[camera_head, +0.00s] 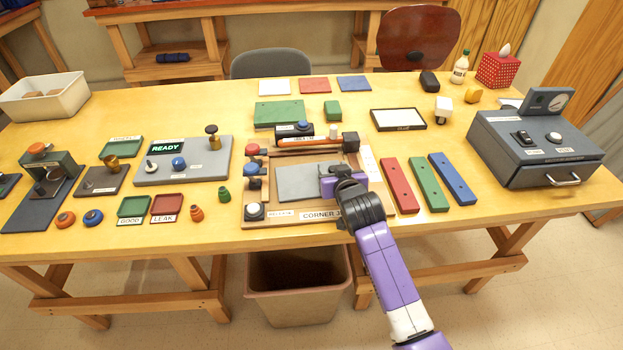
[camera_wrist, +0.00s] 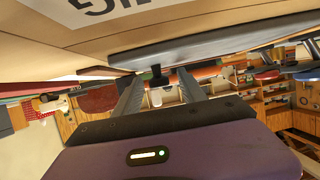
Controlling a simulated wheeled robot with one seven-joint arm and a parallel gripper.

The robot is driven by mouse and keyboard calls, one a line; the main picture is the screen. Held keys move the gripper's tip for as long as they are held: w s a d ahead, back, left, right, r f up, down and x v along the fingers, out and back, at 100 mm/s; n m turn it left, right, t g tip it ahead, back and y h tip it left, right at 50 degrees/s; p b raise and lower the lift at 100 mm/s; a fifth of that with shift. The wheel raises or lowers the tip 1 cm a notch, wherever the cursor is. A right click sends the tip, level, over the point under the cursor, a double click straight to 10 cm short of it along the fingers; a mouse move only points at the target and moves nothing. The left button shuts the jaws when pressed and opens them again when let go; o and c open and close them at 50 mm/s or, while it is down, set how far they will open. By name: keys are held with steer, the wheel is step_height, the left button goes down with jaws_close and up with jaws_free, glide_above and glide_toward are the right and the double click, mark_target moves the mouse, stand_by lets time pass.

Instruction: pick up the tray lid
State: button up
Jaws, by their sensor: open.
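A flat grey plate (camera_head: 303,184), which I take for the tray lid, lies on the wooden corner jig (camera_head: 285,214). My gripper (camera_head: 325,174) is low over the plate's right part, and my purple wrist hides that side. In the wrist view, which is upside down, the plate (camera_wrist: 225,38) shows as a dark slab. A small black knob (camera_wrist: 160,75) seems to stand out from it. My gripper (camera_wrist: 161,80) is open, with the knob between its two fingers as seen from here. I cannot tell whether either finger touches the knob.
Knobs stand along the jig's left edge, and a black and orange tool (camera_head: 305,143) lies behind the plate. Red (camera_head: 400,185), green (camera_head: 429,184) and blue (camera_head: 452,178) bars lie to the right. A grey tester (camera_head: 535,150) stands farther right.

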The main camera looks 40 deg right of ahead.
steer(key=shift+w+d+f, duration=0.1)
jaws_close()
stand_by(0.4)
